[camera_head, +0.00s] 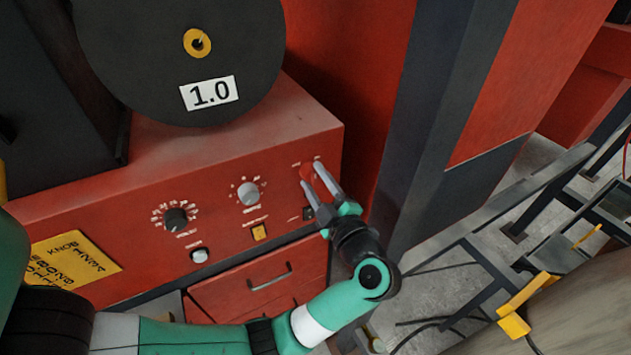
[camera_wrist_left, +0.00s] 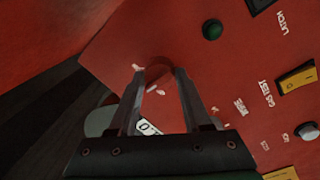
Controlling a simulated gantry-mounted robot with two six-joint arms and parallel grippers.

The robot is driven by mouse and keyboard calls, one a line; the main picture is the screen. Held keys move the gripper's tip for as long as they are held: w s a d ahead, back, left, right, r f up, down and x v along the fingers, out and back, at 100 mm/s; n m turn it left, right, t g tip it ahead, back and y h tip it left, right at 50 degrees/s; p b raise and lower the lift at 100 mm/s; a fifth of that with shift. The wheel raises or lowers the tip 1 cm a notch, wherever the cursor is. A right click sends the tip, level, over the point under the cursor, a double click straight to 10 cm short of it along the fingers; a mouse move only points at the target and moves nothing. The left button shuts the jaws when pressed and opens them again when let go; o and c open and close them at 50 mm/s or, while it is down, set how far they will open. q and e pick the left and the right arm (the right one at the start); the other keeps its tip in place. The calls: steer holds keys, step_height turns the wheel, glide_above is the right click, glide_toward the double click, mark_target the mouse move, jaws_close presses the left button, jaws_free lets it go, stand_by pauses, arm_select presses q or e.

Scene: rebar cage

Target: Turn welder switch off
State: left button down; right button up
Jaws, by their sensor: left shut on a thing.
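The welder (camera_head: 150,175) is a red box with a front panel of knobs and buttons. Its red switch knob (camera_head: 307,172) sits at the panel's upper right corner. My left gripper (camera_head: 313,170) reaches it from below right and is shut on the knob, one finger on each side. In the left wrist view the round red switch knob (camera_wrist_left: 158,72) shows between the two fingertips, and part of a white label shows below it. The fingers partly hide the knob, and I cannot tell its setting. My right gripper is not in view.
A grey knob (camera_head: 248,194), a black knob (camera_head: 176,219) and a yellow rocker switch (camera_head: 259,232) are left of my gripper. A black spool marked 1.0 (camera_head: 180,60) stands above the panel. A dark post (camera_head: 430,110) rises close on the right.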

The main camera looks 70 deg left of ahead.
arm_select(q)
steer(key=n+b, duration=0.1)
steer(key=n, duration=0.2)
steer(key=n+b, duration=0.1)
steer(key=shift+f+n+b, duration=0.25)
steer(key=shift+n+b, duration=0.05)
steer(key=shift+n, duration=0.1)
steer(key=n+b, duration=0.2)
steer(key=n, duration=0.1)
steer(key=shift+g, duration=0.3)
steer(key=shift+r+n+b, duration=0.15)
steer(key=shift+n+b, duration=0.5)
steer(key=shift+n, duration=0.35)
steer(key=shift+w, duration=0.1)
steer(key=shift+c, duration=1.8)
jaws_free()
